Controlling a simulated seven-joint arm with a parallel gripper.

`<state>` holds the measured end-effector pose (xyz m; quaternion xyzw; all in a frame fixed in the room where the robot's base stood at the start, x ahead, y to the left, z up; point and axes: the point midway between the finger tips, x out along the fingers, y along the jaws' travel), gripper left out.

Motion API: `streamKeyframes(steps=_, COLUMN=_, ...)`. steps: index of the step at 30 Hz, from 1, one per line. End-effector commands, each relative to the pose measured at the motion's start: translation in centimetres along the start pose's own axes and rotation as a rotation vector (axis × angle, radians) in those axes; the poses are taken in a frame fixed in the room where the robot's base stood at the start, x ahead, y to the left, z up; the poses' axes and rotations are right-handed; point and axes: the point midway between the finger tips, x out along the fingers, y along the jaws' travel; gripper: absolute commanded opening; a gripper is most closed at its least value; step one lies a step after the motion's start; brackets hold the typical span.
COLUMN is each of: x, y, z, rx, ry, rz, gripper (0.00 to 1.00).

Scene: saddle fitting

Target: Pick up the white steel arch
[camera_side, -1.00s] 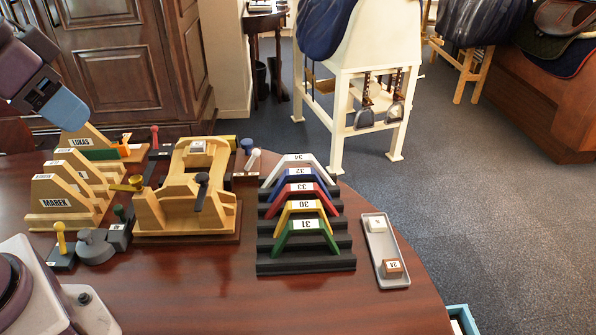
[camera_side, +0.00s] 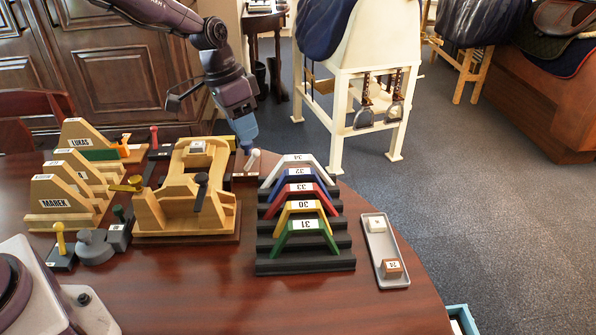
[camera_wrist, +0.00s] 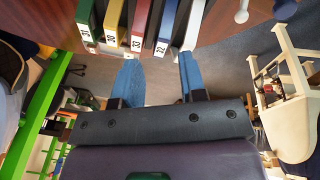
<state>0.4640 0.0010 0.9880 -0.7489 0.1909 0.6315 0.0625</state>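The white arch (camera_side: 296,158), labelled 34, sits at the far end of the black stepped rack (camera_side: 320,266), behind the blue arch. In the wrist view the white arch (camera_wrist: 195,25) is at the top, right of the blue arch, beyond the right fingertip. My gripper (camera_side: 246,148) is left of the white arch in the side view, apart from it and above the table's back part. In the wrist view my gripper (camera_wrist: 158,62) has its two blue fingers spread with nothing between them.
Blue (camera_side: 290,178), red (camera_side: 296,190), yellow (camera_side: 303,206) and green (camera_side: 306,225) arches share the rack. A wooden fixture (camera_side: 160,222) stands to its left. A grey tray (camera_side: 378,248) with two small blocks lies to its right.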

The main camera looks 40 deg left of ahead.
Motion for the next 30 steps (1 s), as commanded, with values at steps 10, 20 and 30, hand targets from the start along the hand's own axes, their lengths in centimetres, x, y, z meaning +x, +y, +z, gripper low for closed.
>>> streamKeyframes(steps=10, x=2.0, y=-3.0, z=-7.8, rx=0.363, ry=0.19, rz=-0.008, gripper=0.38)
streamKeyframes(steps=20, x=5.8, y=-2.9, z=-8.3, rx=0.436, ry=0.187, rz=-0.013, gripper=0.38)
streamKeyframes(steps=30, x=9.7, y=-2.9, z=-9.1, rx=0.434, ry=0.189, rz=-0.015, gripper=0.38)
